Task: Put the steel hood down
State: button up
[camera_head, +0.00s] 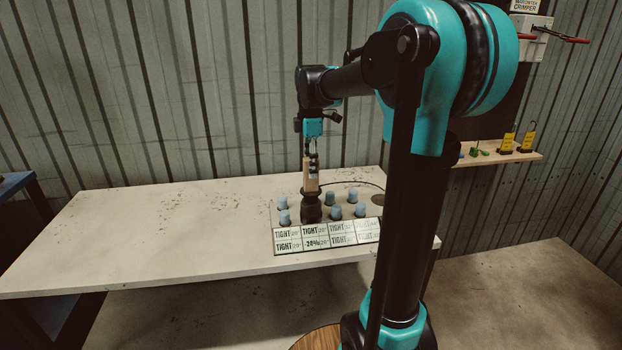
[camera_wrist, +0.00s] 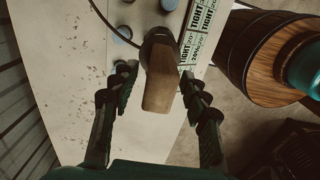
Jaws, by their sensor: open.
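A dark round piece with an upright tan block handle, seemingly the steel hood (camera_head: 311,208), stands on the panel of blue caps on the table. In the wrist view its dark body (camera_wrist: 157,42) is partly hidden behind the tan handle (camera_wrist: 160,88). My gripper (camera_head: 312,160) is just above it, pointing down. In the wrist view my gripper (camera_wrist: 158,80) is open, with one finger on each side of the handle and a visible gap to each. What lies under the hood is hidden.
Several blue caps (camera_head: 330,198) stand close around the hood. The table's left part (camera_head: 150,225) is clear. A shelf (camera_head: 500,156) with yellow tags and a wall-mounted crimper (camera_head: 531,40) are at right.

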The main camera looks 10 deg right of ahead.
notch_tip(320, 180, up, 6)
jog(key=shift+r, duration=0.25)
jog(key=shift+d, duration=0.1)
dwell(1.3)
